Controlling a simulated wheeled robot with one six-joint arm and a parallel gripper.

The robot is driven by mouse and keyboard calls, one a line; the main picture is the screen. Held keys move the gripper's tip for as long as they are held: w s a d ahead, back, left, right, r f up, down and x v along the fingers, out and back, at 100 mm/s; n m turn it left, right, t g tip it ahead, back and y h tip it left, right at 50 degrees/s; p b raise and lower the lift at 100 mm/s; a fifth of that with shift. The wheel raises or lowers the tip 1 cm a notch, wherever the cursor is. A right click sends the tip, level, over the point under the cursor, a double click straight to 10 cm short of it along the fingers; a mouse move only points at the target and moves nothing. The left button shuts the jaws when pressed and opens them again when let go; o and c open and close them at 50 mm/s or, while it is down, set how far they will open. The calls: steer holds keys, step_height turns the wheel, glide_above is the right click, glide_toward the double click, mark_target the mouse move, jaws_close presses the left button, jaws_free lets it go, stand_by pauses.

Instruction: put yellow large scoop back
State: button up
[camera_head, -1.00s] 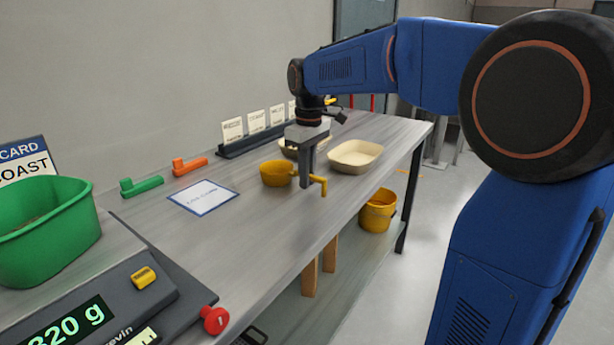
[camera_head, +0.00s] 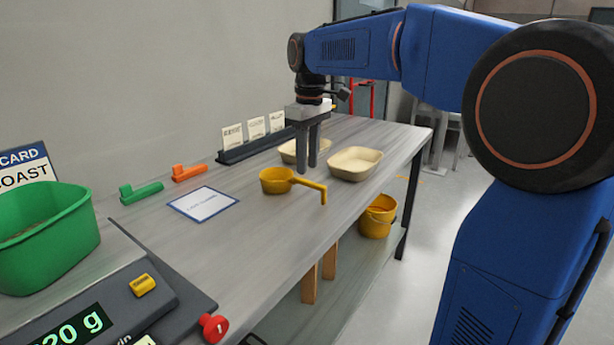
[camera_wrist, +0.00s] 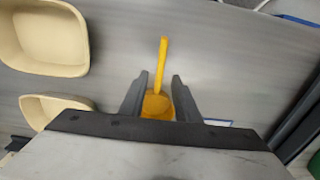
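The yellow large scoop (camera_head: 279,181) rests on the grey workbench, its handle pointing right and ending in a bent-down tip. My gripper (camera_head: 307,166) hangs above the bench, behind and above the scoop's handle, apart from it. Its two fingers point down with a gap between them and nothing held. In the wrist view the scoop (camera_wrist: 161,80) shows between and beyond the open fingers (camera_wrist: 160,82), its bowl partly hidden by the gripper body.
Two cream trays (camera_head: 355,163) stand right of and behind the scoop. A green tub (camera_head: 45,240) and scale (camera_head: 150,300) are at front left.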

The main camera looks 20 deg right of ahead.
steer(key=shift+s+r, duration=0.1)
steer(key=shift+r, duration=2.6)
steer(key=s+d+f+m+t, duration=0.2)
steer(key=s+f+m, duration=0.1)
steer(key=s+f, duration=0.8)
steer(key=s+d+f+m+t, duration=0.2)
steer(key=s+f+m, duration=0.2)
steer(key=s+f, duration=0.8)
steer(key=s, duration=0.6)
steer(key=shift+s+d, duration=0.15)
steer(key=shift+s, duration=0.1)
steer(key=shift+o, duration=0.5)
